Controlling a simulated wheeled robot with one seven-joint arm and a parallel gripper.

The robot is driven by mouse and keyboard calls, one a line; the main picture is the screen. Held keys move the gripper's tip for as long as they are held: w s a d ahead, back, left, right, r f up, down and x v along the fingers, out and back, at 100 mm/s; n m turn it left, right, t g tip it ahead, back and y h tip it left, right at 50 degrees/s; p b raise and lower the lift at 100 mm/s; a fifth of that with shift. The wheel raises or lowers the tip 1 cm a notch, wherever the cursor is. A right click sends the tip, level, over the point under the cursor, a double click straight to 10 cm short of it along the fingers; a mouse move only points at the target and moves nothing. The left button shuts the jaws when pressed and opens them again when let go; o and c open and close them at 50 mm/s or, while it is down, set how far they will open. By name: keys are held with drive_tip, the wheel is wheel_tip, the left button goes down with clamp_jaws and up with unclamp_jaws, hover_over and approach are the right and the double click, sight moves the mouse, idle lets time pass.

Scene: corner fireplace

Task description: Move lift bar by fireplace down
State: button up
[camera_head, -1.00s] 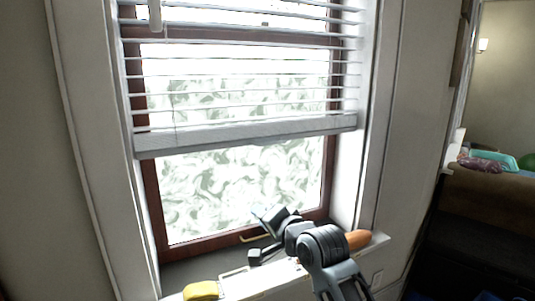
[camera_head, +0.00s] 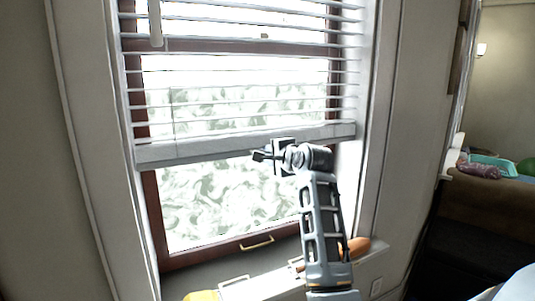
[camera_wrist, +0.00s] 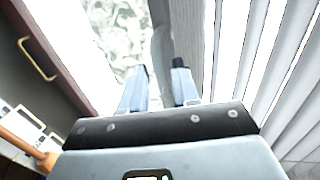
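The lift bar is the pale bottom rail (camera_head: 200,150) of the white blind, across the middle of the window in the head view. My gripper (camera_head: 264,154) is at the rail's lower edge, right of its middle. In the wrist view the rail (camera_wrist: 192,40) runs upward from between and beside the fingers. The two fingers (camera_wrist: 158,78) stand apart, one over the window glass and one over the rail's face. The rail's edge shows in the gap between them. Whether either finger touches it, I cannot tell.
Blind slats (camera_head: 240,75) hang above the rail. The brown window frame has a brass handle (camera_head: 257,243) below. A yellow object (camera_head: 202,296) and an orange-brown object (camera_head: 357,246) are at the sill (camera_head: 275,284). The glass below the rail is unobstructed left of my arm.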

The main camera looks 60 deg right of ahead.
drive_tip(key=shift+x, duration=1.05)
clamp_jaws()
